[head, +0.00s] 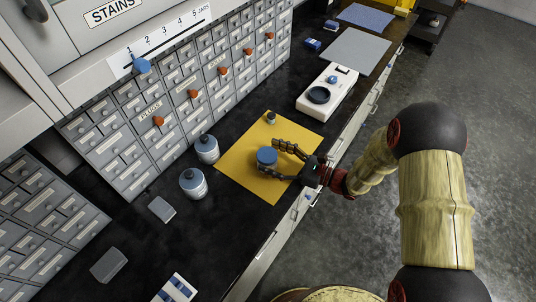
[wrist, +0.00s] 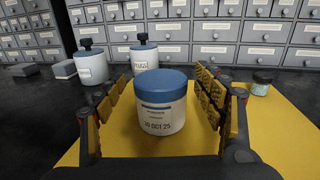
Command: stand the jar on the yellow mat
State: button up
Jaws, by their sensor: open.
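A white jar with a blue lid (head: 266,160) stands upright on the yellow mat (head: 237,172). In the wrist view the jar (wrist: 161,112) shows a label with a date, and the mat (wrist: 285,125) spreads around it. My gripper (head: 277,158) is open, with one finger row on each side of the jar. In the wrist view my gripper's fingers (wrist: 163,85) show gaps to the jar on both sides, so it is not clamped.
Two dark-capped bottles (head: 207,149) (head: 193,183) stand left of the mat, near the drawer cabinets (head: 180,90). A white scale (head: 326,92) and a grey mat (head: 352,50) lie farther along the counter.

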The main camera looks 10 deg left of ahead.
jog(key=d, duration=0.3)
jog(key=s+d+p, duration=0.1)
jog(key=d, duration=0.3)
jog(key=s+d, duration=0.1)
jog(key=d, duration=0.2)
jog(key=shift+d, duration=0.2)
jog(key=shift+a+r, duration=0.1)
jog(key=shift+r, duration=0.15)
jog(key=s+d+r+n+g+h, duration=0.2)
jog(key=s+r+n+g+h, duration=0.45)
jog(key=s+r+n, duration=0.5)
jog(key=s+d+r+n+t+h, duration=0.3)
jog(key=d+r+n+t+h, duration=0.1)
jog(key=d, duration=0.4)
jog(key=s+d+r+n+t+h, duration=0.4)
jog(key=d+r+h, duration=0.3)
jog(key=d, duration=0.2)
jog(key=shift+s+d+n+t, duration=0.2)
jog(key=shift+d+n+t, duration=0.1)
jog(key=shift+n+t, duration=0.05)
jog(key=shift+r, duration=0.1)
jog(key=shift+c, duration=0.6)
